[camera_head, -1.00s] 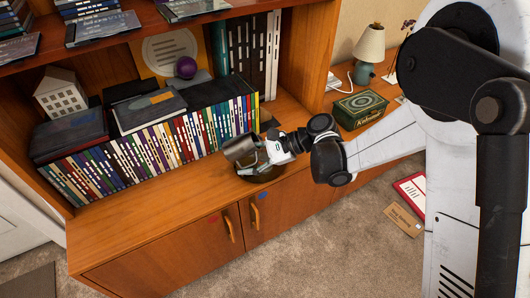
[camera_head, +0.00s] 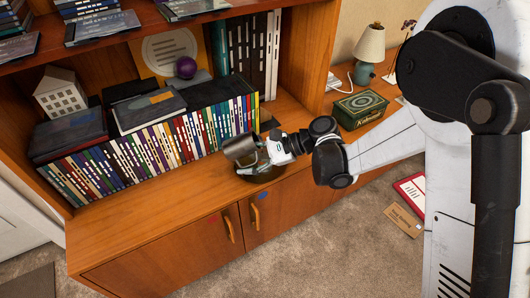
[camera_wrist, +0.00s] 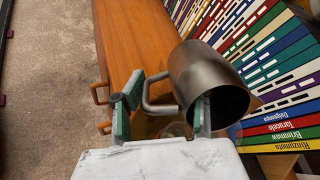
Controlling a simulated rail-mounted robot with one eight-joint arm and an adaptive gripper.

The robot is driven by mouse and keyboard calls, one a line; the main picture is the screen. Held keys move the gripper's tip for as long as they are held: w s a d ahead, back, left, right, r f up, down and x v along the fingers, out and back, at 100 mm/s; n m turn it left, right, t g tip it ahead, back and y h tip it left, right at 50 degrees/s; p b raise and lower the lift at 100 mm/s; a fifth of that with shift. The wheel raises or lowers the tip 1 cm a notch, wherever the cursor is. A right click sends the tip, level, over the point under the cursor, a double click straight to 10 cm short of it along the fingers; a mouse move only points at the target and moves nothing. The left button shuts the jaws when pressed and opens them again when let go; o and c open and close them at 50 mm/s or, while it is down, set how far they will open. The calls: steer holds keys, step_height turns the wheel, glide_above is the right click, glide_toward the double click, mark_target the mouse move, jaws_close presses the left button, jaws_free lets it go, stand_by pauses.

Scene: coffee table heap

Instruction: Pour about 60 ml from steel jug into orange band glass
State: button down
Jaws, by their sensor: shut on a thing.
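The steel jug (camera_head: 240,151) is a grey metal cylinder held tilted above the cabinet top. In the wrist view the jug (camera_wrist: 200,72) shows its side, its dark mouth towards the lower right, and its handle between my fingers. My gripper (camera_wrist: 163,108) is shut on that handle; in the head view my gripper (camera_head: 264,152) is just right of the jug. A clear glassy shape (camera_wrist: 177,130) shows partly below the jug in the wrist view. I cannot make out an orange band on it, its level, or any stream of liquid.
A dark round tray (camera_head: 248,178) lies under the jug on the wooden cabinet top (camera_head: 150,205). A row of books (camera_head: 160,145) stands close behind. A green tin (camera_head: 360,108) and lamp (camera_head: 369,45) are to the right. The cabinet top's front left is clear.

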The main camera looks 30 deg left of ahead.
steer(key=shift+s+a+r+g+y, duration=0.15)
steer(key=shift+r+g+y, duration=0.45)
steer(key=shift+r, duration=0.5)
stand_by(0.9)
step_height(320, 180, down, 2)
steer(key=shift+f+t+h, duration=0.1)
steer(key=shift+t+h, duration=0.5)
steer(key=shift+h, duration=0.1)
steer(key=shift+w+d+f+t+h+p, duration=0.2)
steer(key=shift+d+t+h+p, duration=0.05)
steer(key=shift+t+h+p, duration=0.55)
steer(key=shift+r+h+p, duration=0.3)
steer(key=shift+r+p, duration=0.1)
steer(key=shift+p, duration=0.2)
steer(key=shift+f+t+h, duration=0.4)
steer(key=shift+t+h, duration=0.3)
steer(key=shift+h, duration=0.1)
steer(key=shift+r+p, duration=0.1)
steer(key=shift+p, duration=0.35)
steer(key=shift+h, duration=0.3)
